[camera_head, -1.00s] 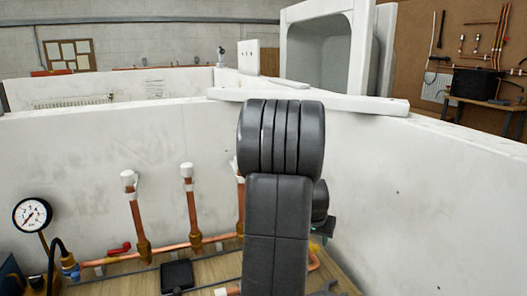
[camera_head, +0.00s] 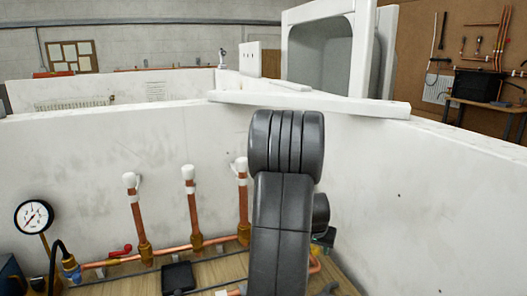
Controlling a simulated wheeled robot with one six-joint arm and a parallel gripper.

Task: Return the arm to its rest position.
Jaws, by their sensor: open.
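My dark grey arm stands upright in front of the camera in the head view, right of the middle, with its ribbed rounded joint on top. A smaller dark part of my arm shows at its right side, lower down. My gripper's fingers cannot be made out; they are hidden behind the arm or outside the picture. No held object shows.
A white bay wall (camera_head: 80,160) stands behind and at the right. Copper pipes with white caps (camera_head: 190,205) rise left of the arm from a horizontal copper pipe (camera_head: 165,250). A pressure gauge (camera_head: 34,217) is at far left. A dark box (camera_head: 177,277) sits low.

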